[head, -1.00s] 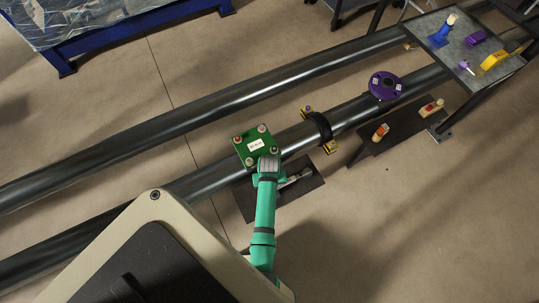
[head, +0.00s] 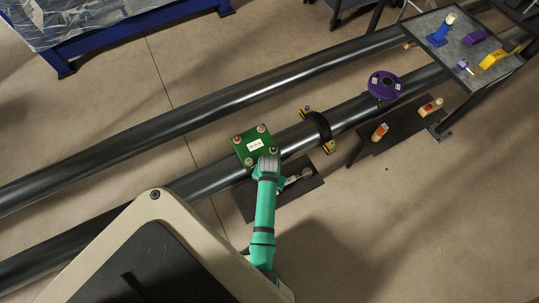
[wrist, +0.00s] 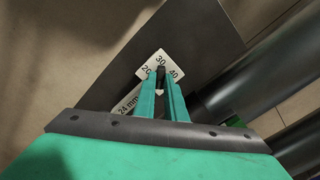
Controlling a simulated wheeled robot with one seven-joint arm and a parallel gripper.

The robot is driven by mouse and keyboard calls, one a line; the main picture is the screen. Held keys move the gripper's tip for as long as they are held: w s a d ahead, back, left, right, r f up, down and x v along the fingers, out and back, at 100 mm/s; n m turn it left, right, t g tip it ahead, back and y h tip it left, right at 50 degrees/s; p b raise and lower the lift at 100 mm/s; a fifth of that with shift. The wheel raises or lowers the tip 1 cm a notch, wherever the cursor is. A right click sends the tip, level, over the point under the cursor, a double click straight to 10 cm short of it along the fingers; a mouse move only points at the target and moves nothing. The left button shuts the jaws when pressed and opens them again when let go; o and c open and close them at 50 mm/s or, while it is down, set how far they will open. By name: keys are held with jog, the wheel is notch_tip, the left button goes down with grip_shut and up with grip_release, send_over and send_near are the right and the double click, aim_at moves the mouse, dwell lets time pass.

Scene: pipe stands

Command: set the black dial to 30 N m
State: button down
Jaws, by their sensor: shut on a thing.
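The black dial (wrist: 161,73) shows in the wrist view as a small dark knob in front of a white scale plate (wrist: 168,64). The plate reads 20, 30 and 40, with 30 at the middle top. The dial appears to line up with the 30, but its exact pointing is partly hidden by my fingers. My gripper (wrist: 161,86) is shut on the dial, one green finger on each side. In the head view my gripper (head: 285,184) is low over the dark board (head: 256,206), and the dial cannot be made out.
A green box (head: 247,138) with knobs sits on the near pipe (head: 208,180), left of a black clamp (head: 320,124) with yellow ends. A purple flange (head: 398,80) is farther along. Another dark board (head: 400,130) holds two small tools. Floor right of my arm is clear.

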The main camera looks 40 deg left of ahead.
jog(key=shift+a, duration=0.1)
jog(key=c, duration=2)
grip_release()
jog(key=shift+s, duration=0.1)
jog(key=shift+c, duration=0.2)
jog(key=shift+r, duration=0.15)
jog(key=shift+r, duration=1.4)
jog(key=shift+w+r, duration=0.2)
jog(key=shift+r, duration=0.1)
notch_tip(320, 180, up, 10)
jog(key=shift+s, duration=0.15)
